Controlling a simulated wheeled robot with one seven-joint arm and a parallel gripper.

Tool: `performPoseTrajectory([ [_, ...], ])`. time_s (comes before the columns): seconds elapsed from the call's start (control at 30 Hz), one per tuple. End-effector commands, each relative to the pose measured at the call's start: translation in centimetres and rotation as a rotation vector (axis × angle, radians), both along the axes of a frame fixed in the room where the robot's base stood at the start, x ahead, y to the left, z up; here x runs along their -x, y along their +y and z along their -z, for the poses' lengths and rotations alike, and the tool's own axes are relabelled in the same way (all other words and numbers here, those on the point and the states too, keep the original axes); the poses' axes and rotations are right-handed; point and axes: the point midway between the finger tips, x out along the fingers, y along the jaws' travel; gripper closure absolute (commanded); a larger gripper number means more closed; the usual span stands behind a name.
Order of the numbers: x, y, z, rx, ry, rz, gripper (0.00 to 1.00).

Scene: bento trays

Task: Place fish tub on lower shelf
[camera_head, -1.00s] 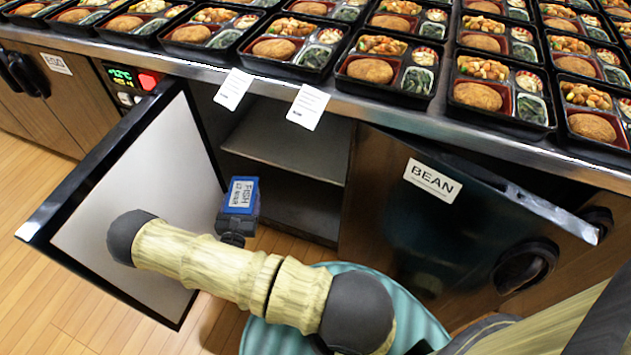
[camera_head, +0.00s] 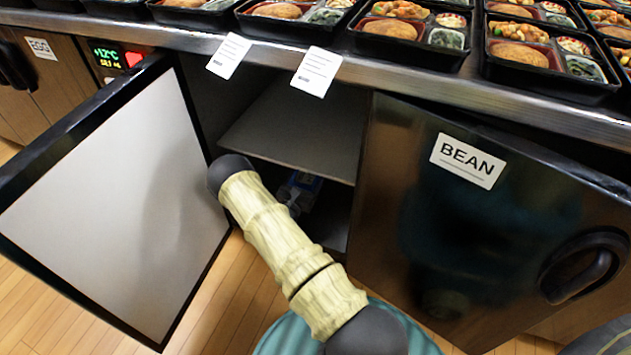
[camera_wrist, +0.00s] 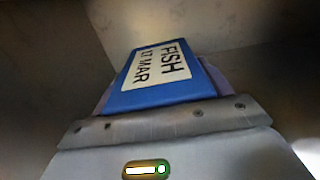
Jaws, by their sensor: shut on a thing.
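The fish tub (camera_wrist: 150,75) is blue with a white label reading "FISH 17 MAR", and it fills the middle of the wrist view. My gripper (camera_wrist: 165,115) is shut on it. In the head view the tub (camera_head: 308,180) is small and dim inside the open cabinet, below the middle shelf (camera_head: 290,130) and above or at the lower shelf (camera_head: 325,220). My arm hides part of it. Whether the tub touches the lower shelf cannot be told.
The left cabinet door (camera_head: 110,200) stands open to the left. The door labelled BEAN (camera_head: 480,220) stands at the right of the opening. The counter (camera_head: 420,80) with bento trays (camera_head: 420,45) lies above. Two paper tags (camera_head: 318,70) hang from its edge.

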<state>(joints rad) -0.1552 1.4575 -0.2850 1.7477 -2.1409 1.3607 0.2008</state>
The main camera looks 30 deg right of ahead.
Motion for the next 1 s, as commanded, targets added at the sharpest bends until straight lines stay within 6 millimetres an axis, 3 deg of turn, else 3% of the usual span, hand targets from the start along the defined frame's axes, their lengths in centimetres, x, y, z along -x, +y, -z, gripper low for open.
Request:
performPoseTrajectory([
  [0.17,0.0,0.0,0.8,0.001,-0.001,0.000,0.60],
  [0.5,0.0,0.0,6.2,0.000,-0.001,0.000,0.60],
  [0.87,0.0,0.0,6.3,0.002,-0.001,0.000,0.60],
  [1.0,0.0,0.0,7.9,0.000,-0.001,0.001,0.60],
])
